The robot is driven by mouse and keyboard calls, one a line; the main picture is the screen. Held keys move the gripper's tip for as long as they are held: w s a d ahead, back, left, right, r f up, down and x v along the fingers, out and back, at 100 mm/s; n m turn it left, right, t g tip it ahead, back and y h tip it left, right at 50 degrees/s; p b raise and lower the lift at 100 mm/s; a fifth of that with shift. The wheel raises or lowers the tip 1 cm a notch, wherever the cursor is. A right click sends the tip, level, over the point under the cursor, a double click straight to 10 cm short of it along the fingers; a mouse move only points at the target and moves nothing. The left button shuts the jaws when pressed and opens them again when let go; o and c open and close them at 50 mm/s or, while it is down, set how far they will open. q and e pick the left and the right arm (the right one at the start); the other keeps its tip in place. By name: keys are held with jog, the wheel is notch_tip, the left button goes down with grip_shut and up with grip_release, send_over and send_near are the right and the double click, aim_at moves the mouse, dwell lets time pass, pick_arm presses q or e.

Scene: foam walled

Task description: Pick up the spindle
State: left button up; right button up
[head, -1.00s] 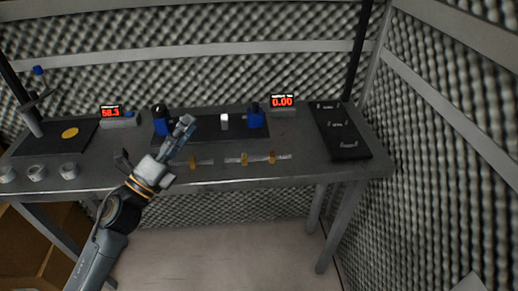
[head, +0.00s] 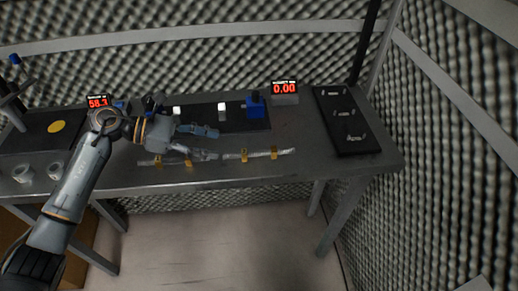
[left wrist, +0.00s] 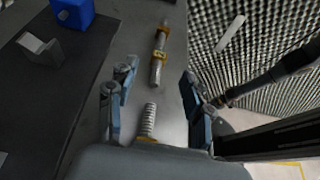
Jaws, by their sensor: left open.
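Two slim ribbed grey rods with yellow-brown collars lie in a row along the front of the table; I cannot tell which one is the spindle. The right rod (head: 258,153) lies clear, and it also shows ahead of the fingers in the left wrist view (left wrist: 158,70). The left rod (head: 150,162) is partly hidden by my gripper. Its ribbed end (left wrist: 149,117) shows between the fingers in the left wrist view. My left gripper (head: 213,144) is open above the left rod, one finger on each side, not closed on it. My right gripper is not in view.
A blue block device (head: 256,107) and small white blocks stand on a dark mat behind the rods. Two red displays (head: 285,88) stand at the back. A black tray (head: 345,120) with small parts lies at right. White rings (head: 22,172) sit at left. Foam walls enclose the table (head: 330,170).

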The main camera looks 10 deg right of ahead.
aim_at(243, 151)
pick_arm(q)
jog(key=shift+x, duration=1.15)
jog(key=shift+d+f+p, duration=0.2)
jog(key=shift+d+p, duration=0.2)
jog(key=shift+d, duration=0.1)
jog(key=p+x, duration=0.1)
jog(key=x, duration=0.2)
jog(key=shift+s+d+f, duration=0.1)
jog(key=shift+d+f, duration=0.1)
jog(key=shift+f, duration=0.1)
jog(key=shift+d+f, duration=0.25)
jog(key=shift+d, duration=0.15)
grip_shut()
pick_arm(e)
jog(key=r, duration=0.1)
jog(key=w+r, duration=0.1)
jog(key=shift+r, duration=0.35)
